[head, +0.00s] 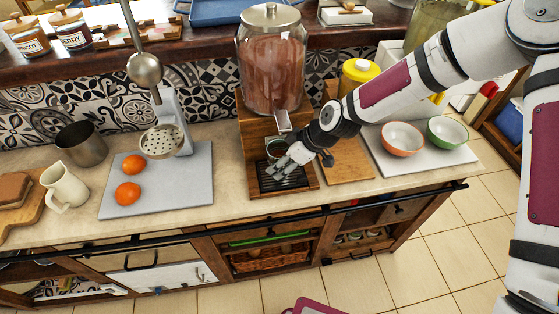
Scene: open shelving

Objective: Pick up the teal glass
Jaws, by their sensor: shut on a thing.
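The teal glass (275,147) shows as a small dark greenish rim under the spigot of the drink dispenser, above its drip tray (270,182). Most of the glass is hidden behind my gripper. My gripper (281,162) reaches in from the right, in front of the dispenser, and is shut on the glass. I cannot tell whether the glass touches the drip tray.
The glass dispenser jar (271,75) stands on a wooden stand just behind my gripper. A wooden board (347,160) and a white tray with two bowls (440,156) lie to the right. A grey tray (190,192) with oranges and a juicer lies left.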

